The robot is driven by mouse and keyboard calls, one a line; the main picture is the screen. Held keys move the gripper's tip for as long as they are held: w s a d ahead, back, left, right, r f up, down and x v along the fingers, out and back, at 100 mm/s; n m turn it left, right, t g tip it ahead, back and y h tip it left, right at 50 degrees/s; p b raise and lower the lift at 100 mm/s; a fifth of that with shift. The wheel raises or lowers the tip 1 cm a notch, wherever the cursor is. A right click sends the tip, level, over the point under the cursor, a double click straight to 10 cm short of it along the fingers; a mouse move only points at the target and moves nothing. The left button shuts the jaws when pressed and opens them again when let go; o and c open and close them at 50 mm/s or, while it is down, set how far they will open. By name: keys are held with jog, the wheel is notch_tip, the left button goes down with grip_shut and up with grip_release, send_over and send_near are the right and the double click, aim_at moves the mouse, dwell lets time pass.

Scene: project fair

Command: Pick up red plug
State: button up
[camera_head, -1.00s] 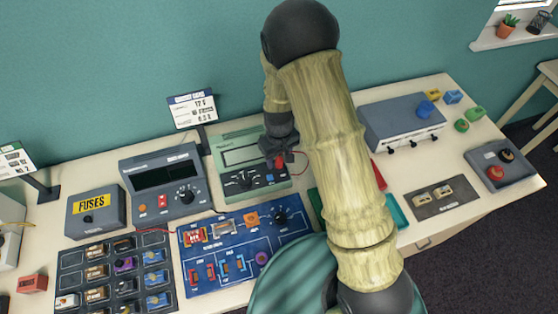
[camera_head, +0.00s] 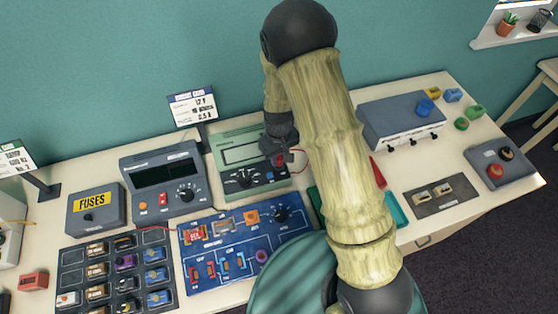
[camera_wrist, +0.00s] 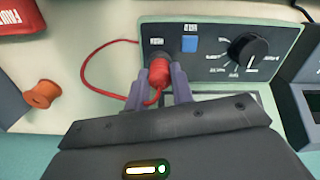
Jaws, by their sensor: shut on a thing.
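The red plug (camera_wrist: 159,72) shows in the wrist view, held between the two fingers of my gripper (camera_wrist: 160,80). A red cable (camera_wrist: 88,62) loops from it to the left. The plug is right at a dark socket on the green meter panel (camera_wrist: 210,72); I cannot tell whether it is seated in it or just clear of it. In the head view my gripper (camera_head: 280,158) is over the right end of the green meter (camera_head: 226,150), and a little red of the plug shows at its tip. My arm hides part of the table to the right.
A blue circuit board (camera_head: 215,285) lies in front of the meter. A grey meter (camera_head: 150,205) and a fuses box (camera_head: 97,218) stand to the left. A grey box with knobs (camera_head: 385,128) is to the right. An orange spool (camera_wrist: 41,94) is near the panel.

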aim_at(279, 156)
grip_shut()
notch_tip(279, 156, up, 10)
jog(key=shift+r+b, duration=0.1)
jog(key=shift+b, duration=1.05)
